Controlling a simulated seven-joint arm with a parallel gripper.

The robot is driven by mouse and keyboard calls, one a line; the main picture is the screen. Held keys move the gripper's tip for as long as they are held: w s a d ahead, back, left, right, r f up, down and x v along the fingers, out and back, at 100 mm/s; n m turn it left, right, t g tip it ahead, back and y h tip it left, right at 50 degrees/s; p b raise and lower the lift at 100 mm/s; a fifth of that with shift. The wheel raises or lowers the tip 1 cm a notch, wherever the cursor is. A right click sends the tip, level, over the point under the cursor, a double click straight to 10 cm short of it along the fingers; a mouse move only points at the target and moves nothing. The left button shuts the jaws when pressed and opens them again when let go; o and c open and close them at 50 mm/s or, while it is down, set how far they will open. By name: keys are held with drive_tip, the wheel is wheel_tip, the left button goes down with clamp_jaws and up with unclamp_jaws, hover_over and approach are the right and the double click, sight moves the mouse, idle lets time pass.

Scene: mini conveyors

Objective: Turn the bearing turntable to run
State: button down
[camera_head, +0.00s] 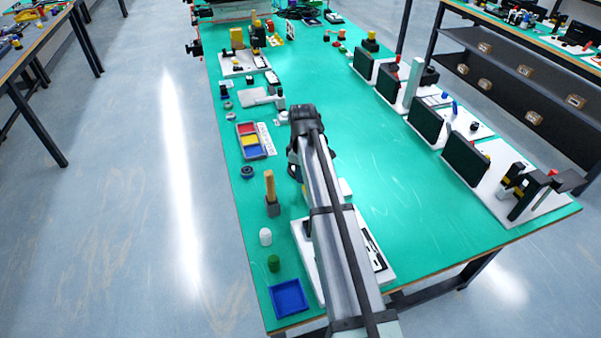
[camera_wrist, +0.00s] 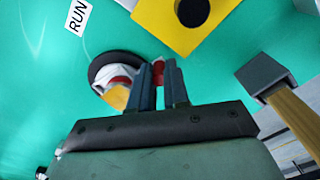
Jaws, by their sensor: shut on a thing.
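The bearing turntable (camera_wrist: 108,78) is in the wrist view, just left of my fingers. It shows a dark round rim with white, red and orange parts inside, partly hidden by my fingers. My gripper (camera_wrist: 159,72) has its two dark fingers close together with a small red part between them, and is shut on the turntable. A white label reading RUN (camera_wrist: 78,16) lies on the green surface beyond the turntable. In the head view my arm hides most of the gripper and the turntable.
A yellow plate with a black round part (camera_wrist: 175,22) lies close beyond the fingers. A grey block (camera_wrist: 262,73) with a wooden stick stands to the right. In the head view, a blue tray (camera_head: 289,298) is at the near edge; the table's middle is clear.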

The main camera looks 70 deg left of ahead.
drive_tip(key=shift+w, duration=0.15)
idle(0.3)
drive_tip(key=c, duration=1.1)
unclamp_jaws()
drive_tip(key=shift+d, duration=0.1)
